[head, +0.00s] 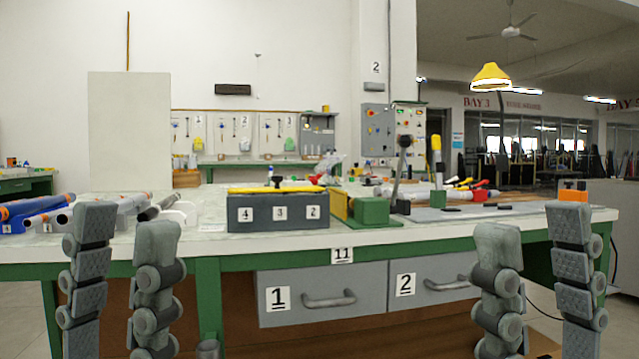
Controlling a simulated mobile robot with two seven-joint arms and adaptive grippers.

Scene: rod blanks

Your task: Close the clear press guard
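A small green press-like fixture (372,211) with a yellow-green plate (340,204) at its left stands on the workbench. A grey lever with a black knob (404,142) rises at its right, and a lever with a yellow grip (436,146) stands further right. I cannot make out a clear guard with certainty, nor whether it is open. My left gripper (127,214) is in front of the bench at the left, open and empty, its fingers pointing up. My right gripper (533,219) is in front of the bench at the right, also open and empty.
A dark grey bin (278,210) with number labels stands left of the fixture. Blue and grey rods (40,210) lie at the left end. A grey plate (490,211) lies at the right, with an orange and black item (573,191) near the right end. Two drawers (320,297) are below.

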